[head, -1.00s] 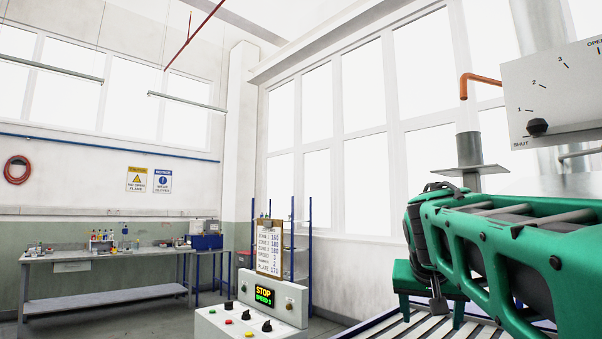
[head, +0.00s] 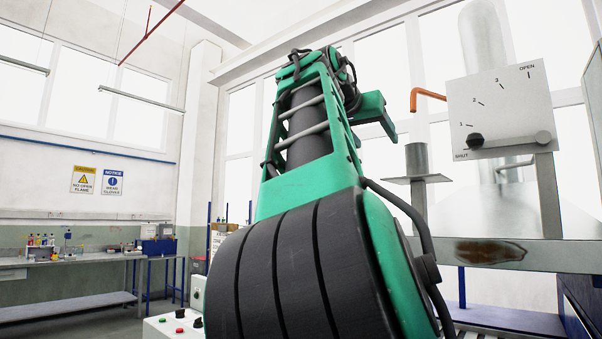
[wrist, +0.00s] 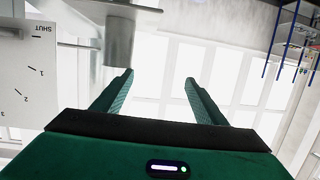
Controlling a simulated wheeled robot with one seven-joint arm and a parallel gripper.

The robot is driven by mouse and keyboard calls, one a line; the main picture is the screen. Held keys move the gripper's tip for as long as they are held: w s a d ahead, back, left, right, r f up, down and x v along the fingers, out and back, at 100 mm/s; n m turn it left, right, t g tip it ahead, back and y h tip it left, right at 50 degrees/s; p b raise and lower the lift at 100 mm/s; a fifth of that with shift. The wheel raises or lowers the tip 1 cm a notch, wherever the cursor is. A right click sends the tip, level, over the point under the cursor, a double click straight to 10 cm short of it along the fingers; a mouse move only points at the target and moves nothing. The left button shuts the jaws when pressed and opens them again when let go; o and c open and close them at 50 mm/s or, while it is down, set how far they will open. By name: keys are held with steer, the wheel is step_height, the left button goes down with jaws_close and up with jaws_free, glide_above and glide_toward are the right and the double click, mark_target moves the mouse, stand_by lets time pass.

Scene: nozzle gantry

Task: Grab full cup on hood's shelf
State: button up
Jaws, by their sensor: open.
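A grey metal cup (head: 417,159) stands upright on a small flat shelf (head: 432,179) left of the hood in the head view. Its contents cannot be seen. In the wrist view, which is upside down, the cup (wrist: 119,38) hangs from the top edge, with the shelf (wrist: 143,8) above it. My gripper (head: 385,112) is raised to the left of the cup in the head view. In the wrist view my gripper (wrist: 159,78) is open and empty, its two green fingers apart. The cup lies left of the left finger, outside the gap.
A copper pipe (head: 428,93) bends down just above the cup. A dial panel (head: 505,105) and the metal hood (head: 490,215) stand to the right. A control box (head: 170,328) is low at the left. A workbench (head: 75,262) is far back.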

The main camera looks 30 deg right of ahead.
mark_target(414, 148)
steer(key=shift+m+g+y, duration=0.3)
steer(key=shift+g+y, duration=0.2)
steer(key=shift+g, duration=0.4)
steer(key=s+d, duration=0.2)
steer(key=s, duration=0.1)
steer(key=s+d+f, duration=0.1)
steer(key=s+d, duration=0.2)
steer(key=shift+s+d+f, duration=0.15)
steer(key=shift+f, duration=0.05)
steer(key=x, duration=0.4)
steer(key=shift+d+f, duration=0.15)
steer(key=shift+d, duration=0.1)
steer(key=shift+x, duration=2.95)
steer(key=shift+a, duration=0.1)
steer(key=c, duration=1.2)
